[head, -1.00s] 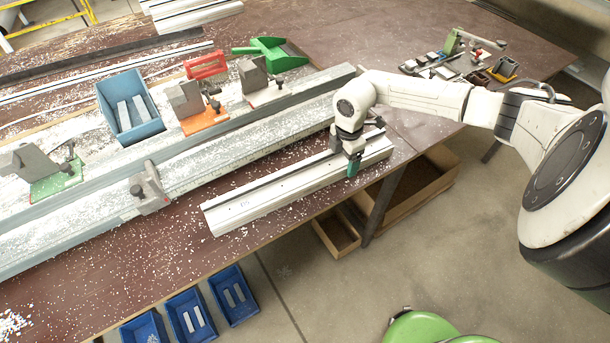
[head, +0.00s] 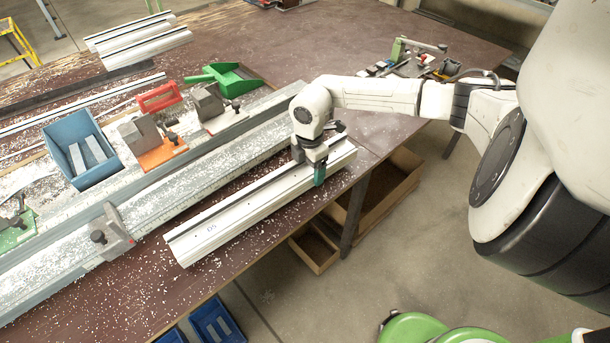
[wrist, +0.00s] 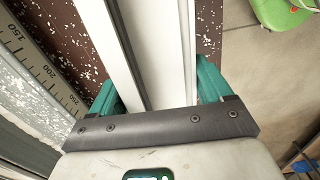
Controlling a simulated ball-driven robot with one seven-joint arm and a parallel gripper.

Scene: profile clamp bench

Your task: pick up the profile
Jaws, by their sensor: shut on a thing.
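The profile (head: 240,213) is a long, pale aluminium bar with a dark slot along its top, marked "D5" near its left end. It lies along the front part of the brown bench, parallel to the long grey rail. My gripper (head: 314,166) is shut across it near its right end, with a green finger down its front side. In the wrist view, the green fingers of my gripper (wrist: 158,92) stand on both sides of the profile (wrist: 160,45). I cannot tell for certain whether its underside is clear of the bench.
A grey clamp (head: 112,236) sits on the rail left of the profile. Behind are a blue bin (head: 82,150), an orange-based clamp (head: 152,142) and a green dustpan (head: 232,80). Cardboard boxes (head: 385,190) stand below the bench edge. White chips litter the bench.

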